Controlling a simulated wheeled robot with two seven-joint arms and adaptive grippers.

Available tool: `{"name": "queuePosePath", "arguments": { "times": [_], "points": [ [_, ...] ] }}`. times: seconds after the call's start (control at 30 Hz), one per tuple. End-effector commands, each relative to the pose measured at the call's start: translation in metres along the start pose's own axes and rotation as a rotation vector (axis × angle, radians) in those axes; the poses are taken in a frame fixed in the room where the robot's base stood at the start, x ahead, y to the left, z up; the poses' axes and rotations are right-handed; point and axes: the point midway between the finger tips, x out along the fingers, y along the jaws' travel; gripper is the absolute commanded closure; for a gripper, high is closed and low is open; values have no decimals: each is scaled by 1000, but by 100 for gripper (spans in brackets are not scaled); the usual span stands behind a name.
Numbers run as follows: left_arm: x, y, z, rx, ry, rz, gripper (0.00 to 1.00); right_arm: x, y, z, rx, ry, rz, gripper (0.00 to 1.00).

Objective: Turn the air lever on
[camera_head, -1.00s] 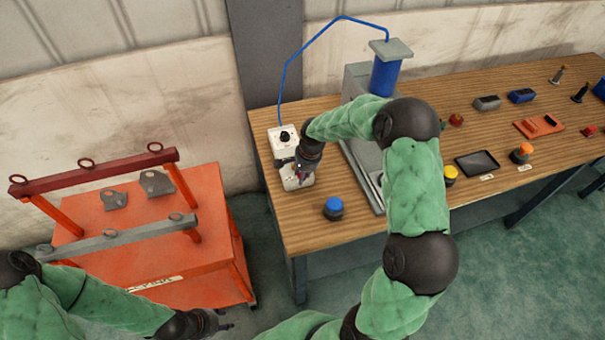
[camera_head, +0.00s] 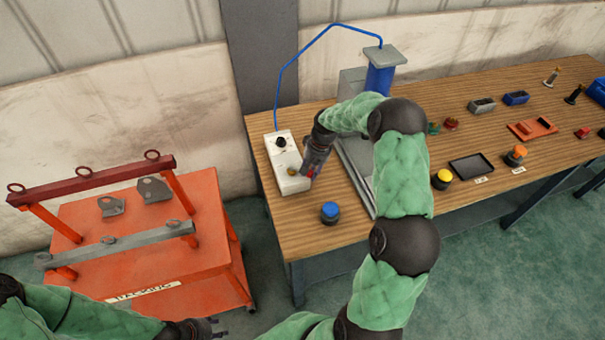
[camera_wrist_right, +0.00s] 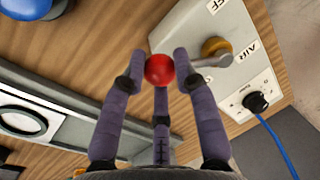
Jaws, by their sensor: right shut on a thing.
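The white air box (camera_head: 283,150) stands at the left end of the wooden table. The air lever has a brass pivot (camera_wrist_right: 216,47) and a short grey arm (camera_wrist_right: 205,62) ending in a red ball knob (camera_wrist_right: 159,69). The lever points sideways past the box edge, at the right in the head view. An OFF label (camera_wrist_right: 226,8) and an AIR label (camera_wrist_right: 246,51) are near the pivot. My right gripper (camera_head: 308,172) is shut on the red knob, its fingers around it in the wrist view. My left gripper (camera_head: 218,327) is open and empty, low in the head view.
A blue hose (camera_head: 300,55) runs from the box to the blue cylinder (camera_head: 380,75) of a grey press. A blue button (camera_head: 330,210) stands near the table's front edge. An orange cart (camera_head: 185,255) with lifting beams stands left of the table.

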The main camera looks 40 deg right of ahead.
Motion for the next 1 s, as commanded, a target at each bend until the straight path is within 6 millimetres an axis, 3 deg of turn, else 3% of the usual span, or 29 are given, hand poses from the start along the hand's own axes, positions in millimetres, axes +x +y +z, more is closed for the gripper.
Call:
{"name": "queuePosePath", "arguments": {
  "times": [0.6, 1.0],
  "points": [
    [3, -1, 0, 0, 0, 0, 60, -4, 11, -43, -552, -99, 1, 100],
    [3, -1, 0, 0, 0, 0, 60, -4, 8, -59, -771, -142, 2, 100]
  ]
}}
